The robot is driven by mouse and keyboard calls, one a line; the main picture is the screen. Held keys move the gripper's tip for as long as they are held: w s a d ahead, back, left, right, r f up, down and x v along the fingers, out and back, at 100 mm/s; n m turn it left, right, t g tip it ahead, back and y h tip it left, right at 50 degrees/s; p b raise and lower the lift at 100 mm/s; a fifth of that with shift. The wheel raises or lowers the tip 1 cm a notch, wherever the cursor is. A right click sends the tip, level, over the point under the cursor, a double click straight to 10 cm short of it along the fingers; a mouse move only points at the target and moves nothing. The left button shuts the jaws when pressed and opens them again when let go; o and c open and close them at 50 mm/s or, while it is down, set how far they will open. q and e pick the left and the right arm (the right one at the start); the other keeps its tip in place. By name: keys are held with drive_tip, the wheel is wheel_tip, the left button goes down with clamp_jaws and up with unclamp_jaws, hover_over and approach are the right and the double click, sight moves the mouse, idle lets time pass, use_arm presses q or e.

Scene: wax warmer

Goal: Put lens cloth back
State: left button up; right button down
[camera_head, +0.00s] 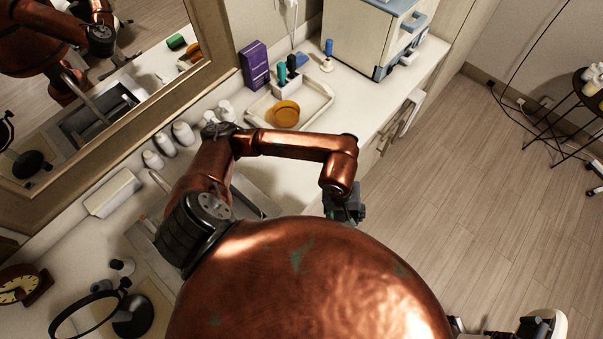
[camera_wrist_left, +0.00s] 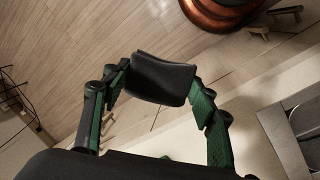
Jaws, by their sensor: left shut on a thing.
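In the left wrist view a dark, flat pad with rounded corners, which looks like the lens cloth (camera_wrist_left: 163,78), sits between the fingertips of my left gripper (camera_wrist_left: 160,82). The green-and-black fingers touch its two sides. In the head view my left gripper (camera_head: 346,208) hangs beyond my forearm, near the front edge of the counter (camera_head: 385,105). It is small and partly hidden by my own body there, and I cannot make out the cloth. My right gripper is not in view.
A white tray (camera_head: 318,90) holds an amber bowl (camera_head: 286,113). Behind it stand a purple box (camera_head: 254,64) and a holder with coloured bottles (camera_head: 288,82). A cream cabinet (camera_head: 362,40) stands at the counter's far end. White bottles (camera_head: 184,133) line the mirror. Floor (camera_head: 440,190) is open at right.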

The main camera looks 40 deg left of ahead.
use_arm(q)
drive_tip(key=a+r+n+g+y+p, duration=0.1)
drive_tip(key=a+r+n+y, duration=0.1)
drive_tip(key=a, duration=1.1)
drive_tip(key=p, duration=0.5)
hover_over(294, 176)
drive_tip(key=f, duration=0.5)
drive_tip(key=d+f, duration=0.1)
drive_tip(key=f, duration=0.2)
drive_tip(key=shift+s+f, duration=0.3)
drive_tip(key=shift+w+a+f, duration=0.2)
drive_tip(key=shift+a+f, duration=0.2)
drive_tip(key=shift+f, duration=0.15)
wheel_tip(294, 176, down, 3)
drive_tip(key=shift+r+p, duration=0.1)
drive_tip(key=shift+p, duration=1.05)
drive_tip(key=shift+f, duration=0.2)
drive_tip(key=o, duration=1)
